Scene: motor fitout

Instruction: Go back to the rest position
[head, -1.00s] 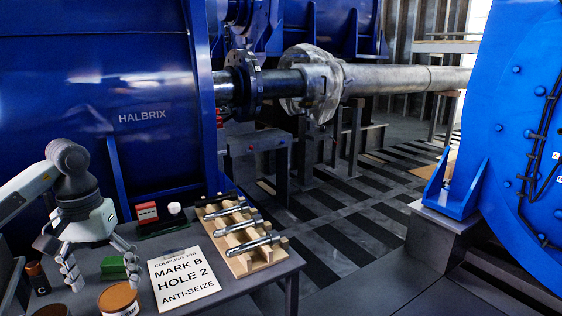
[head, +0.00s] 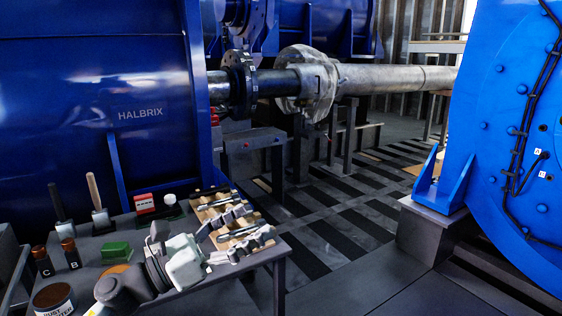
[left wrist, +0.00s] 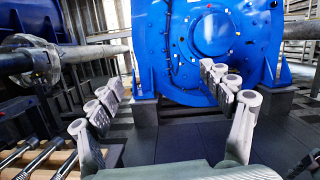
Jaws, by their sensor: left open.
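My left gripper (head: 257,223) is open, with its two fingers pointing right over the wooden bolt rack (head: 199,200). In the left wrist view the fingers (left wrist: 162,82) are spread wide with nothing between them. The wrist covers the middle of the bench and part of the rack. Several metal bolts lie on the rack, partly hidden by the fingers; the rack also shows at the lower left of the wrist view (left wrist: 62,158). I cannot tell the exact gap between fingers and bolts. My right gripper is in neither view.
The bench (head: 120,236) carries a green block (head: 116,251), brown-capped bottles (head: 70,252), a tin (head: 53,300), two handled tools (head: 97,205) and a red-and-white box (head: 145,203). Behind stand a blue HALBRIX housing (head: 100,70) and a shaft (head: 390,80). Open floor (head: 330,275) lies right.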

